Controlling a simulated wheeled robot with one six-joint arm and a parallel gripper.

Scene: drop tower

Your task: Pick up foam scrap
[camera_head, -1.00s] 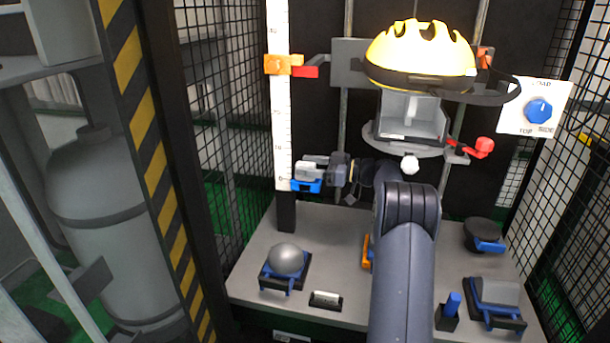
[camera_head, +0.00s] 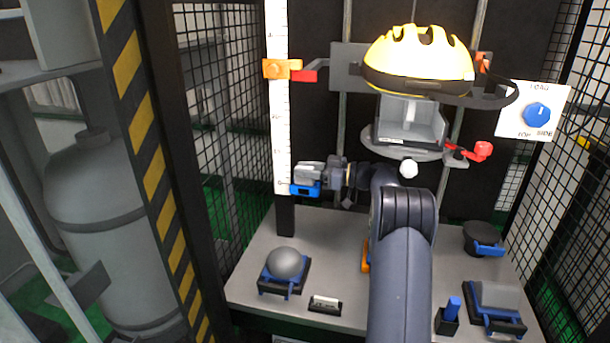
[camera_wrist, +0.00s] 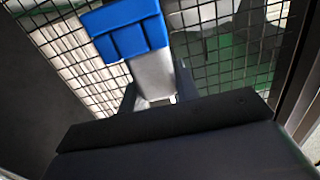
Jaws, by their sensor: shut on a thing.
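My gripper (camera_head: 308,175) is at the end of my arm, raised above the table beside the white measuring scale. It is shut on a blue block (camera_head: 304,191), which hangs clear of the table. No other thing in view is plainly foam.
A yellow helmet (camera_head: 417,58) sits above a grey drop carriage (camera_head: 412,125). The grey table (camera_head: 340,245) holds a grey ball on a stand (camera_head: 285,263), a small dark block (camera_head: 325,304) and blue-fitted fixtures (camera_head: 495,300). Mesh walls (camera_head: 222,120) close both sides.

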